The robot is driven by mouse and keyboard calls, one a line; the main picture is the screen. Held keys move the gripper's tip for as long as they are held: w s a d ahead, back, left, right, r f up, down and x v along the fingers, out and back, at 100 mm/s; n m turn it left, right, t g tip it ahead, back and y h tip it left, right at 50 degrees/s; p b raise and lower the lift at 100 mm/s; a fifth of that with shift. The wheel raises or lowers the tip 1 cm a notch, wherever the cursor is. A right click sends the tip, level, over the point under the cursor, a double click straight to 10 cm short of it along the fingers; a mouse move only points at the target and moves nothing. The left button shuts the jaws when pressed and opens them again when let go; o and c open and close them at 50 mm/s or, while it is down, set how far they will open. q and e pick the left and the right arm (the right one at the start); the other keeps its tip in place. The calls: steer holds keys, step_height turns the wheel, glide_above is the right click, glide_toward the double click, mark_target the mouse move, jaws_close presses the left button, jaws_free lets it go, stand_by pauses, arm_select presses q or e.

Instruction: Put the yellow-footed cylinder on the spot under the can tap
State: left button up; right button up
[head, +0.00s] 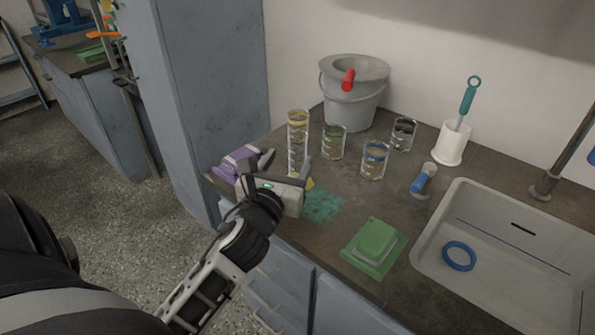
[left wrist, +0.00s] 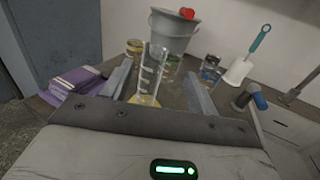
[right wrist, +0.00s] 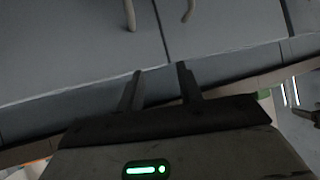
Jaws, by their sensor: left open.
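The clear graduated cylinder (head: 297,153) stands upright near the counter's front left edge. Its yellow foot (head: 310,183) shows just right of my left gripper, and also in the left wrist view (left wrist: 141,101). My left gripper (head: 287,166) is open, with one finger either side of the cylinder (left wrist: 152,75) and a gap visible to each. The grey can (head: 352,105) with a red tap (head: 348,80) stands at the back by the wall. I cannot clearly make out a marked spot under the tap. My right gripper (right wrist: 160,70) is open and empty, facing grey cabinet fronts.
Several beakers, including a green-marked one (head: 333,142) and a blue-marked one (head: 374,160), stand between cylinder and sink. Purple cloths (head: 238,160) lie left of the gripper.

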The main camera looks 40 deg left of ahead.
mark_target(295, 142)
arm_select(q)
steer(key=x, duration=0.3)
steer(key=shift+w+a, duration=0.15)
steer(key=shift+w, duration=0.15)
steer(key=shift+a+x, duration=0.15)
steer(key=shift+x, duration=1.2)
steer(key=shift+a+x, duration=0.15)
steer(key=shift+x, duration=1.25)
steer(key=shift+s+f, duration=0.15)
steer(key=shift+f, duration=0.05)
steer(key=shift+c, duration=0.3)
jaws_close()
steer(key=shift+r+p, duration=0.15)
steer(key=shift+p, duration=0.15)
